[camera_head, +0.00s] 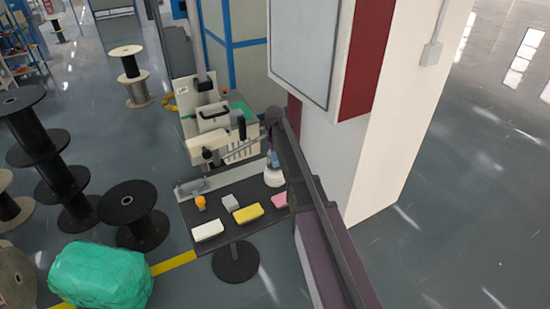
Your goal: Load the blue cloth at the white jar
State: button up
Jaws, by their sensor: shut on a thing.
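The white jar (274,179) stands at the back right of the small dark table, partly hidden by my arm. A small blue patch, which looks like the blue cloth (274,160), shows just above the jar's top. My gripper (271,151) is small and partly hidden at the end of my dark arm, right above the jar. It is shut on the blue cloth. I cannot tell whether the cloth touches the jar.
White (207,231), yellow (248,213), pink (280,200) and grey (231,203) blocks and an orange item (200,203) lie on the dark table (190,216). A cream machine (212,128) stands behind, a white pillar (375,160) to the right. Black spools (134,214) and a green bundle (100,275) are left.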

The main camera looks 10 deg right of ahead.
aim_at(275, 157)
jog(key=shift+s+f+b, duration=0.1)
jog(key=shift+f+b, duration=0.35)
jog(key=shift+f, duration=0.05)
dwell(1.9)
jog(key=shift+r, duration=0.15)
jog(key=shift+r+p, duration=3.4)
jog(key=shift+p, duration=0.15)
jog(key=shift+f, duration=0.15)
jog(key=shift+f+b, duration=0.65)
jog(key=shift+b, duration=0.15)
